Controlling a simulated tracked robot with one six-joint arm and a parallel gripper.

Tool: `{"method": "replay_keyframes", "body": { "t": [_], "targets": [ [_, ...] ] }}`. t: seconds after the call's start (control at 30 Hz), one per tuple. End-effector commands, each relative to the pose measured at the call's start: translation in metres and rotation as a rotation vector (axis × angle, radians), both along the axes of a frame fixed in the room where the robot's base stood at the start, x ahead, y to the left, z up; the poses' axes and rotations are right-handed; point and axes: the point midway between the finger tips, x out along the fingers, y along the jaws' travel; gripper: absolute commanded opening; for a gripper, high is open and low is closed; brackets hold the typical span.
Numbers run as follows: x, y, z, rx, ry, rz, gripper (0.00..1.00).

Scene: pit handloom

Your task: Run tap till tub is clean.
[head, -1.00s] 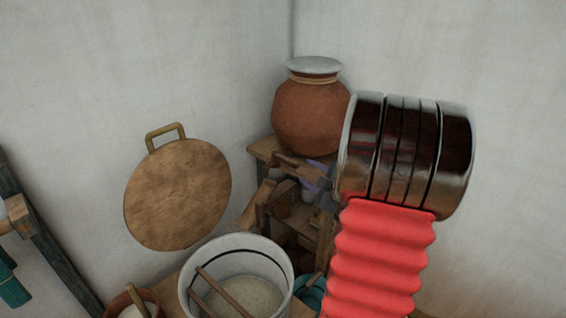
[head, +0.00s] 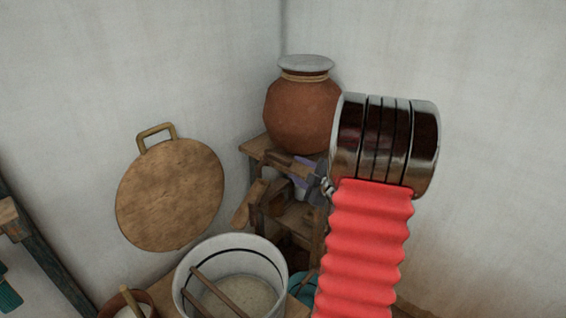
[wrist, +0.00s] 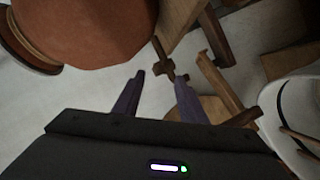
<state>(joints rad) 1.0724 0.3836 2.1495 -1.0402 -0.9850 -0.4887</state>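A brown clay pot (head: 303,115) with a pale lid stands on a wooden stand (head: 258,150) in the corner. It fills the upper left of the wrist view (wrist: 95,25). A small wooden cross-shaped piece, perhaps the tap (wrist: 168,68), shows just beyond my fingertips. My gripper (wrist: 160,80) is open and empty, its two purple fingers apart. In the head view my arm hides most of it beside the stand. A white tub (head: 190,265) holds pale, cloudy contents with sticks across it. A teal vessel (head: 304,285) is partly hidden behind it; which tub is meant I cannot tell.
A round wooden lid with a handle (head: 170,195) leans on the left wall. A small brown bowl (head: 108,308) with a stick is at the bottom left. Wooden parts of the stand crowd close around my gripper. The right wall is bare.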

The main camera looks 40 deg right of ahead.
Motion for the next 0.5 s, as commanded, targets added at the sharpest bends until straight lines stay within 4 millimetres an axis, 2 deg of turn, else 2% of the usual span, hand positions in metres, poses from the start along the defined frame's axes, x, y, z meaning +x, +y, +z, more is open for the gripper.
{"method": "replay_keyframes", "body": {
  "t": [0.5],
  "targets": [
    [0.074, -0.018, -0.017, 0.000, 0.000, 0.001, 0.38]
  ]
}}
